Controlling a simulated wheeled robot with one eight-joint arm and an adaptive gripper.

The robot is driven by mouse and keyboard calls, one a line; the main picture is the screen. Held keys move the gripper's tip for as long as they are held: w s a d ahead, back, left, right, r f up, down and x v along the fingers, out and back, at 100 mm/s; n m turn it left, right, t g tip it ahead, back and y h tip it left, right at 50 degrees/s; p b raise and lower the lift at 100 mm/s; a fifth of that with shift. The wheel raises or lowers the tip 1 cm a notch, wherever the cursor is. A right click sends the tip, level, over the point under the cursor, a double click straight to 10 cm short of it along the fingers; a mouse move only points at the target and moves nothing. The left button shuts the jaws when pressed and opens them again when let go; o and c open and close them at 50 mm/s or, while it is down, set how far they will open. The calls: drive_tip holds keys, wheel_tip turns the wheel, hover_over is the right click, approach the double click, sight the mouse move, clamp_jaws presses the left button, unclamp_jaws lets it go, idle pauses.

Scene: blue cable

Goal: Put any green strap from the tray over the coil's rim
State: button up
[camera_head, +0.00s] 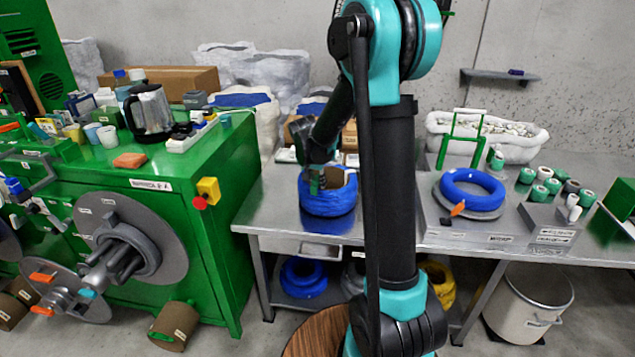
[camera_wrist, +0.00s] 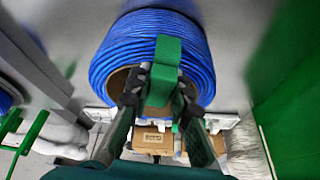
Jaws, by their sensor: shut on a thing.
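The blue cable coil (camera_head: 328,204) lies on the metal table, left of my arm. In the wrist view the coil (camera_wrist: 112,62) fills the upper middle, with its brown core opening partly showing. My gripper (camera_wrist: 160,88) is shut on a green strap (camera_wrist: 167,52), a flat band between the two dark fingertips. The strap overlaps the coil's near rim in the picture; whether it is hooked over the rim or only in front cannot be told. In the head view my gripper (camera_head: 317,178) is at the coil's top, and the strap there is mostly hidden.
A second blue coil (camera_head: 473,188) sits on a grey disc at right, near several green-topped spools. A cardboard box (camera_wrist: 153,139) shows beyond the fingers. A green machine (camera_head: 160,215) stands close on the left. Bare table lies in front of the left coil.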

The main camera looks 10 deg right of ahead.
sight(317, 178)
drive_tip(key=shift+f, duration=0.35)
idle(0.8)
drive_tip(key=o, duration=0.5)
drive_tip(key=shift+c, duration=0.2)
drive_tip(key=shift+o, duration=0.6)
drive_tip(key=o, duration=0.4)
drive_tip(key=shift+o, duration=0.2)
drive_tip(key=shift+r, duration=0.1)
drive_tip(key=shift+r, duration=3.4)
